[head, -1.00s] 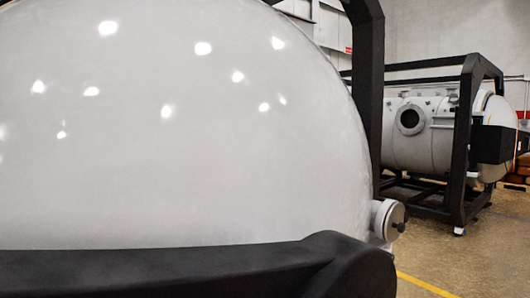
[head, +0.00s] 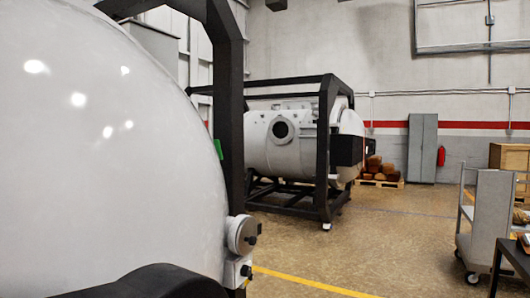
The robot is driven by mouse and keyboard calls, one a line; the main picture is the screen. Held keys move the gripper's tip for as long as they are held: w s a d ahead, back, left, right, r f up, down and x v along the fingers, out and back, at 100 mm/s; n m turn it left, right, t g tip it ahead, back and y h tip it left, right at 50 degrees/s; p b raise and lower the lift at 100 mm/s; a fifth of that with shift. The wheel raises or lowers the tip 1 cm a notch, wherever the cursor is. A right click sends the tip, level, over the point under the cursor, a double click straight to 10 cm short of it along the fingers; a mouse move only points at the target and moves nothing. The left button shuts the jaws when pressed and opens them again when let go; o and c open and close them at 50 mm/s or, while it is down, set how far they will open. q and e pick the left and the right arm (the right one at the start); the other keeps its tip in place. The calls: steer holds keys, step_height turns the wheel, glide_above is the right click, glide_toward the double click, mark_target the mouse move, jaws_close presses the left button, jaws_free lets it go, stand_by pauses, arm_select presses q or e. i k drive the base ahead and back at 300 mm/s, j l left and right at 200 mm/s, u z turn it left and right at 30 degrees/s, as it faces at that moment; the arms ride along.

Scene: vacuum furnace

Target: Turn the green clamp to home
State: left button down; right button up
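A small green piece (head: 219,149), which may be the green clamp, shows at the right edge of the near white furnace dome (head: 110,150), beside the black frame post. It is too small to tell its shape or how it is turned. Neither of my grippers is in the head view.
A black frame (head: 228,100) stands around the near furnace, with a round port (head: 241,235) low on its right side. A second furnace (head: 290,150) stands behind. A grey cart (head: 490,220) is at the right. The floor (head: 370,235) between is clear.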

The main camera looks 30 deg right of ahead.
mark_target(216, 141)
steer(key=i+z, duration=0.15)
steer(key=z, duration=0.45)
steer(key=i+l+u, duration=0.1)
steer(key=u, duration=0.65)
steer(key=i+l+u, duration=0.25)
steer(key=l, duration=0.25)
steer(key=l+u, duration=0.3)
steer(key=l, duration=0.15)
steer(key=l+u, duration=0.25)
steer(key=l, duration=0.3)
steer(key=i, duration=0.05)
